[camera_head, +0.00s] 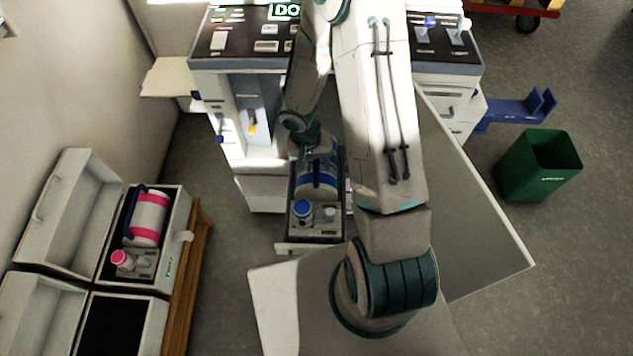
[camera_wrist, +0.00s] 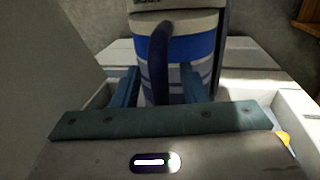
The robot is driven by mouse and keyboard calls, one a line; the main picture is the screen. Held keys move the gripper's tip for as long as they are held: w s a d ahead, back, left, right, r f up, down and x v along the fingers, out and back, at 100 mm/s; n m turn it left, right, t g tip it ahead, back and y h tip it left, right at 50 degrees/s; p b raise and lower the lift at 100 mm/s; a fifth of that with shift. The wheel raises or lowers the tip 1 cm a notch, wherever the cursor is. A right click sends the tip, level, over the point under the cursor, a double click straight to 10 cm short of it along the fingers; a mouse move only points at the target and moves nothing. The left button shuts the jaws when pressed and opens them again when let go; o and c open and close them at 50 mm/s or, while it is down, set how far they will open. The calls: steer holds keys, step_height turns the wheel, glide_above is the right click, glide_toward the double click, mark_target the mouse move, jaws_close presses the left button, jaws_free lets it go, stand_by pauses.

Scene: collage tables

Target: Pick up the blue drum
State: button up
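The blue drum (camera_head: 318,178) is white with blue bands and a dark blue handle. In the head view it lies in an open drawer (camera_head: 287,220), below my arm. In the wrist view the drum (camera_wrist: 190,48) fills the upper middle, its curved handle facing me. My gripper (camera_wrist: 160,88) is open, with one teal finger on each side of the handle and a gap to it. Whether the fingers touch the drum's body cannot be told. In the head view my wrist partly covers the drum's far end.
A blue-capped piece (camera_head: 302,208) sits at the drawer's front. A pink-banded drum (camera_head: 146,217) lies in an open case at left, with another open case below it. A green bin (camera_head: 540,165) and a blue bracket (camera_head: 518,109) are at right. Machine cabinets stand behind the drawer.

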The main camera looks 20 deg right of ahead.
jaws_close()
steer(key=shift+w+r, duration=0.1)
stand_by(1.2)
